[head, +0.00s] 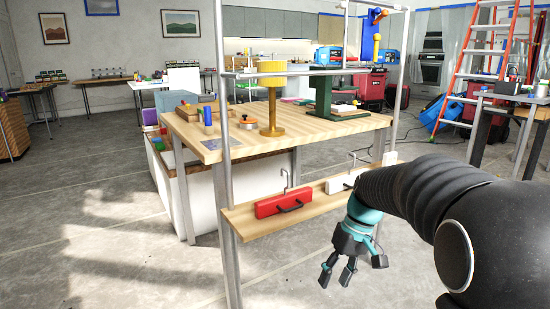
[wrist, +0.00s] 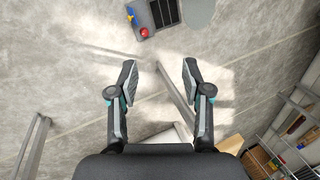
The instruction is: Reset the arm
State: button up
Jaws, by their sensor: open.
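My gripper (head: 352,270) hangs at the end of my arm, right of the middle in the head view, its fingers pointing down. It is open and empty, in front of the low wooden shelf (head: 240,222). My dark sleeved arm fills the lower right of the head view.
A red case (head: 282,203) and a white case (head: 340,182) are on the shelf. A wooden workbench (head: 225,152) behind carries a yellow stand (head: 271,105) and a green device (head: 322,95). Metal posts (head: 224,150) rise nearby. An orange ladder (head: 470,75) stands back right. Left floor is clear.

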jog(key=s+r+m+t+h+p, duration=0.1)
jog(key=s+r+m+t+p, duration=0.1)
jog(key=s, duration=0.8)
jog(key=s+d+r+m+t+h+p, duration=0.1)
jog(key=s+r+t, duration=0.4)
jog(key=s, duration=0.5)
jog(key=shift+s+d+r+m+h+p, duration=0.15)
jog(key=shift+s+r+m+h+p, duration=0.25)
jog(key=shift+r+h, duration=0.35)
jog(key=shift+w, duration=0.1)
